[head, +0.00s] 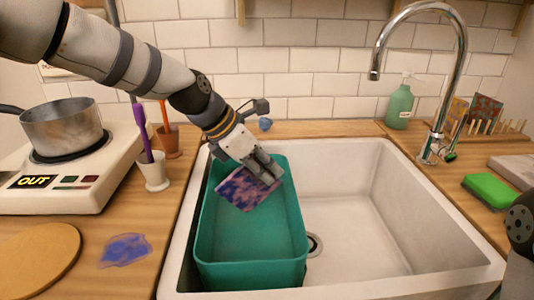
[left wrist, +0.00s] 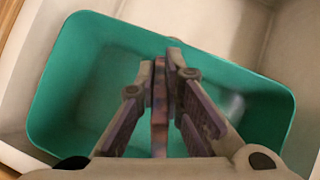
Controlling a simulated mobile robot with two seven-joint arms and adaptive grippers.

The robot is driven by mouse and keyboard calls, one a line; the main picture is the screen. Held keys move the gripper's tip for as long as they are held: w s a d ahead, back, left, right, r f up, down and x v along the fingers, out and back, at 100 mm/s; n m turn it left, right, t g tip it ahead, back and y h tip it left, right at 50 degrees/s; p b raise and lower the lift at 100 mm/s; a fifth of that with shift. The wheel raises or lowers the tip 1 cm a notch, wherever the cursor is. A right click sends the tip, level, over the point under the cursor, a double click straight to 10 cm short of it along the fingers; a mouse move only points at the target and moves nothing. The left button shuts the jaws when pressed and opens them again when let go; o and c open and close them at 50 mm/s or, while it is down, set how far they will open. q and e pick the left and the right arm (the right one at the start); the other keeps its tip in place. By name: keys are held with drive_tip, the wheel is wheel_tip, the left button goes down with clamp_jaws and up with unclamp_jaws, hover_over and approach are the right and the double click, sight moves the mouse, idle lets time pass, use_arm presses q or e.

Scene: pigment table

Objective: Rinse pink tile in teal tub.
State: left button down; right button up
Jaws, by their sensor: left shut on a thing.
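The pink tile (head: 246,189), blotched with dark blue-purple, is tilted in my left gripper (head: 266,172) over the teal tub (head: 252,274). The gripper is shut on the tile near its upper right edge. In the left wrist view the tile (left wrist: 159,110) shows edge-on between the two fingers (left wrist: 166,75), with the teal tub (left wrist: 75,75) below. The tub stands in the left part of the white sink. I cannot tell whether the tile touches water. My right gripper is not in view.
The sink (head: 365,215) has free room right of the tub. A chrome faucet (head: 462,60), green soap bottle (head: 400,105), green sponge (head: 490,190) and tile rack (head: 490,122) are at right. A hot plate with a pot (head: 62,128), brush cups (head: 154,172) and a blue stain (head: 124,249) are at left.

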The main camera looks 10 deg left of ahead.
sight(267, 195)
use_arm(q)
wheel_tip(267, 195, down, 7)
drive_tip(key=shift+f+b, duration=0.1)
drive_tip(key=shift+b, duration=0.8)
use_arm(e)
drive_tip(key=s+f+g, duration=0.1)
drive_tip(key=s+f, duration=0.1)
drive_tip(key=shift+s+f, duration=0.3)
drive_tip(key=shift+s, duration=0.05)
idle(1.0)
use_arm(q)
wheel_tip(267, 195, up, 6)
drive_tip(key=shift+r+p, duration=0.1)
drive_tip(key=shift+p, duration=0.85)
wheel_tip(267, 195, up, 2)
drive_tip(key=shift+r, duration=4.05)
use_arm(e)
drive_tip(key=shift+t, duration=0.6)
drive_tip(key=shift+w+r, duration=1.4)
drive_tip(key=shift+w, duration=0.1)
use_arm(q)
wheel_tip(267, 195, up, 4)
